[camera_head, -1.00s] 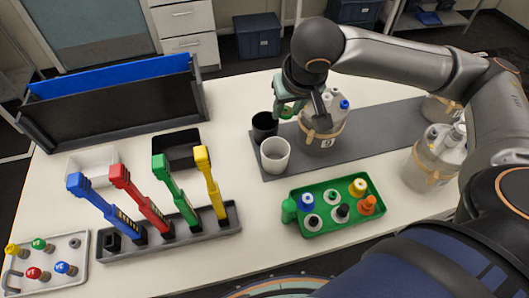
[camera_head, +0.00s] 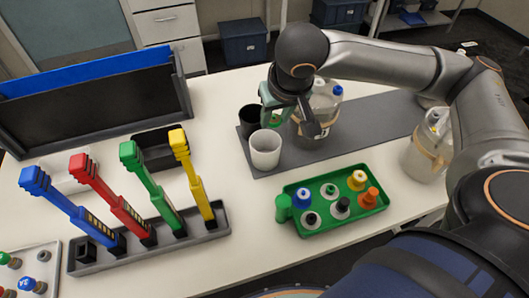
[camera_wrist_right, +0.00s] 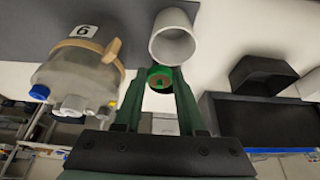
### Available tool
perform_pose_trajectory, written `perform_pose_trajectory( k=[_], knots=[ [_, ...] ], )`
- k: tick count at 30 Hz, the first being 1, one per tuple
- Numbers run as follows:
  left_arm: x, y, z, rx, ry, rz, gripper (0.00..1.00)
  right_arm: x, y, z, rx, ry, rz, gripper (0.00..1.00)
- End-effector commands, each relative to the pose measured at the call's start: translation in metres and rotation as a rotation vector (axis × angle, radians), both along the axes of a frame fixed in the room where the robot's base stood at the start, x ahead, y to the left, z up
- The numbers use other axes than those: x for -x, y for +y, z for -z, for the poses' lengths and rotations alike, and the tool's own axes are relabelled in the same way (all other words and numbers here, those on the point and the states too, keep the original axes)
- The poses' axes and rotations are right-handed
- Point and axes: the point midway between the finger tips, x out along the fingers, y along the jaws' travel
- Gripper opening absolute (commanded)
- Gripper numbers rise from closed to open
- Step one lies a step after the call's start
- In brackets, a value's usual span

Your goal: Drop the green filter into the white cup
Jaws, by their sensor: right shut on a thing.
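The green filter (camera_wrist_right: 160,78) is a small ring-shaped piece with a brownish centre, held between the fingertips of my right gripper (camera_wrist_right: 158,84). In the head view my right gripper (camera_head: 273,116) is just behind and above the white cup, near the black cup. The white cup (camera_head: 265,150) stands upright and open on the grey mat. In the wrist view the white cup (camera_wrist_right: 172,40) appears right beyond the filter, its opening facing the camera. The filter looks outside the cup. My left gripper is out of view.
A black cup (camera_head: 250,119) stands behind the white cup. A bioreactor bottle (camera_head: 318,125) is close to the right of the gripper. A green tray (camera_head: 331,222) with several coloured caps lies in front. A rack (camera_head: 100,262) of coloured tools stands left. The grey mat (camera_head: 375,128) is bare further right.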

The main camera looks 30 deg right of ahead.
Motion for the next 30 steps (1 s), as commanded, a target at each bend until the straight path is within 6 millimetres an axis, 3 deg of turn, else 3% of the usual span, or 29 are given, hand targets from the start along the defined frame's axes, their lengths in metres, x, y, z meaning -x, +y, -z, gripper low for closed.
perform_pose_trajectory(
  k=[2, 3, 12, 22, 30],
  knots=[
    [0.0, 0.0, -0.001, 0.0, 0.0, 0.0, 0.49, 0.0, 0.0, -0.001, 0.0, 0.0, 0.0, 0.0],
    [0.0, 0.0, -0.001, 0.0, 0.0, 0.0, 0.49, 0.0, 0.0, -0.001, 0.0, 0.0, 0.0, 0.42],
    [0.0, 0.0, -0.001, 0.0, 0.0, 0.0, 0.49, 0.0, 0.0, -0.001, 0.0, 0.0, 0.0, 0.74],
    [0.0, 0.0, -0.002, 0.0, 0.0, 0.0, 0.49, 0.002, 0.001, -0.006, -0.001, -0.001, 0.0, 0.74],
    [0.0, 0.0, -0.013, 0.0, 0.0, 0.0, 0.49, 0.019, 0.005, -0.053, -0.001, -0.005, -0.003, 0.74]
  ],
)
